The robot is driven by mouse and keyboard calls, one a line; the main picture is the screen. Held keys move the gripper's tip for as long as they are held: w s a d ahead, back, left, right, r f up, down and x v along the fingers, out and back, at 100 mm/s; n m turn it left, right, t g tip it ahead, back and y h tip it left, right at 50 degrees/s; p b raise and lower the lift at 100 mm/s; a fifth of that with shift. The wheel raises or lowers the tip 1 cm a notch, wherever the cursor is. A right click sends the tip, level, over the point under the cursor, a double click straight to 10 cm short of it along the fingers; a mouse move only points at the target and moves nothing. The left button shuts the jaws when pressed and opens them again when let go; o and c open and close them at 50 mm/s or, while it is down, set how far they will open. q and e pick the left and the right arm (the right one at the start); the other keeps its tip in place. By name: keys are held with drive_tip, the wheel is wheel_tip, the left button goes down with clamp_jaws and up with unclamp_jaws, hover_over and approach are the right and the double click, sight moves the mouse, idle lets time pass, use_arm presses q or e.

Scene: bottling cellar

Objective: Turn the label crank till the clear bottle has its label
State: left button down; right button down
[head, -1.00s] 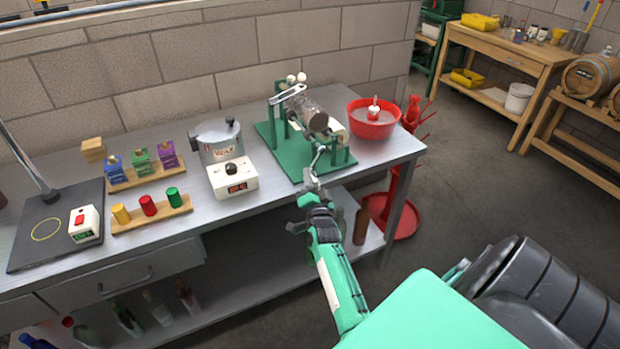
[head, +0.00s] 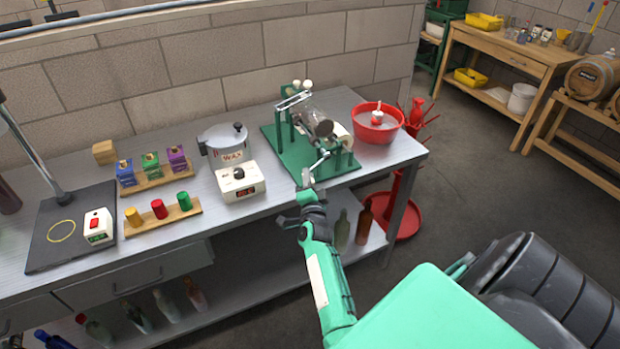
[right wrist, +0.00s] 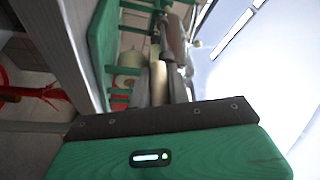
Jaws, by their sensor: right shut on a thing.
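The green label machine (head: 292,160) stands near the right end of the metal bench. The clear bottle (head: 312,116) lies tilted on its rollers under a metal arm, its dark end toward me. A pale label roll (head: 341,134) sits beside it; I cannot tell whether any label is on the bottle. The label crank (head: 320,161) is at the machine's front. My right gripper (head: 307,184) is shut on the crank's handle, which its fingers mostly hide. The green machine frame (right wrist: 104,45) also shows in the right wrist view. My left gripper is out of view.
A red bowl (head: 377,134) stands right of the machine, near a red bottle tree (head: 404,190). A wax pot (head: 222,144) and white control box (head: 240,182) stand to the left.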

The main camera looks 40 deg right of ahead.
drive_tip(key=shift+w+a+r, duration=0.1)
drive_tip(key=shift+a+r, duration=0.05)
drive_tip(key=shift+r, duration=0.35)
drive_tip(key=shift+a+r+p, duration=0.1)
drive_tip(key=shift+r+p, duration=0.05)
drive_tip(key=shift+p, duration=0.15)
drive_tip(key=c, duration=1.3)
unclamp_jaws()
drive_tip(key=shift+c, duration=0.2)
drive_tip(key=shift+a, duration=0.1)
